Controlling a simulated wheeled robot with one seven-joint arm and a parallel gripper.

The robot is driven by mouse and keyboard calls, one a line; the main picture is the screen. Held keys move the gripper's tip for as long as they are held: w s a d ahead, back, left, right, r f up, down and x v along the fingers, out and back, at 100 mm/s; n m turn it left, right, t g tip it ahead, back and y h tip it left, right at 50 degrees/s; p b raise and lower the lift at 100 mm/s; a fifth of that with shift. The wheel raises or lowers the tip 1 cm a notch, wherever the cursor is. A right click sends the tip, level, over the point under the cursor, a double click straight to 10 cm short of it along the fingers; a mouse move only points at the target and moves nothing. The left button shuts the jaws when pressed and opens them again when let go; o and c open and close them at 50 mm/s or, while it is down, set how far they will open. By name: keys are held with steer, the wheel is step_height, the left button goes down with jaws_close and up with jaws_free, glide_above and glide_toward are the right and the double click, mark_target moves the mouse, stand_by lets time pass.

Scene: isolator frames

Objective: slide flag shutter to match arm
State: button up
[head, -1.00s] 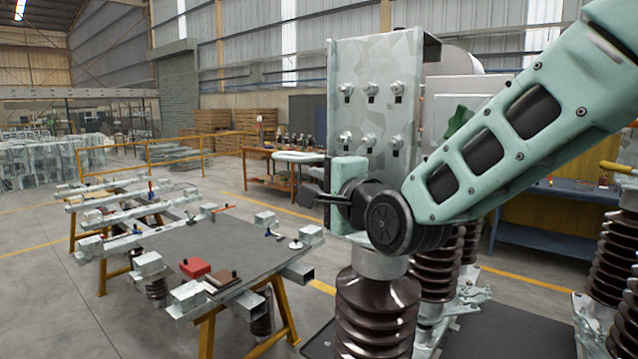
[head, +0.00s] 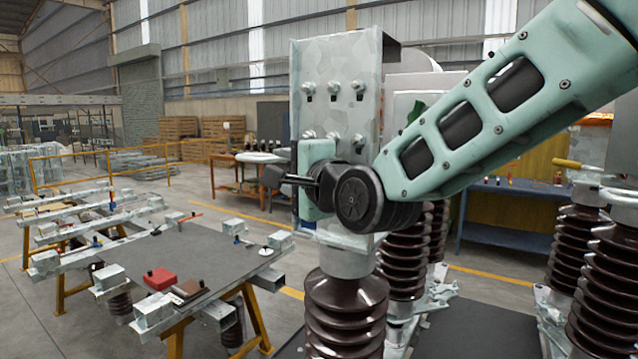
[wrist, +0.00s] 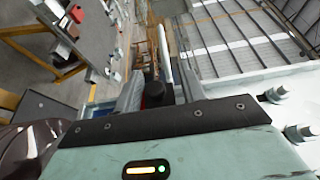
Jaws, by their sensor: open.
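My gripper (head: 272,178) is in front of a tall galvanized plate (head: 340,100) with several bolts, its fingers pointing left past the plate's left edge. In the wrist view my gripper (wrist: 155,92) shows two grey fingers apart, with a dark round-ended piece (wrist: 153,93) between them; I cannot tell whether it is a separate part. No flag shutter can be made out for certain. A small green shape (head: 416,108) shows on a pale box behind the plate, partly hidden by my arm. No match arm can be told apart.
Brown ribbed insulators (head: 345,310) stand below and at the right. A grey-topped work table (head: 190,255) at the left holds a red block (head: 160,279) and metal blocks. A blue bench (head: 510,190) stands behind at the right.

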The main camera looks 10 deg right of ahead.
steer(key=b+v, duration=0.2)
steer(key=v, duration=1.4)
steer(key=shift+s, duration=0.2)
steer(key=shift+b, duration=0.3)
steer(key=s+f+n+g+h+b, duration=0.25)
steer(key=f+n+g, duration=0.2)
steer(key=f, duration=0.65)
steer(key=s+f+n+g+h+b, duration=0.1)
steer(key=s+f+n+g, duration=0.3)
steer(key=f, duration=0.6)
steer(key=s+d+f+n+g+h+b, duration=0.1)
steer(key=s+d+f+n+g+h, duration=0.1)
steer(key=s+f+n, duration=0.3)
steer(key=s+d+f+n+g+h+b, duration=0.2)
steer(key=s+d+f+n+g+h, duration=0.1)
steer(key=s+f+n+g, duration=0.2)
step_height(320, 180, down, 3)
steer(key=shift+s+d+r+n, duration=0.1)
steer(key=shift+s+d+n, duration=0.2)
steer(key=shift+s+n, duration=0.35)
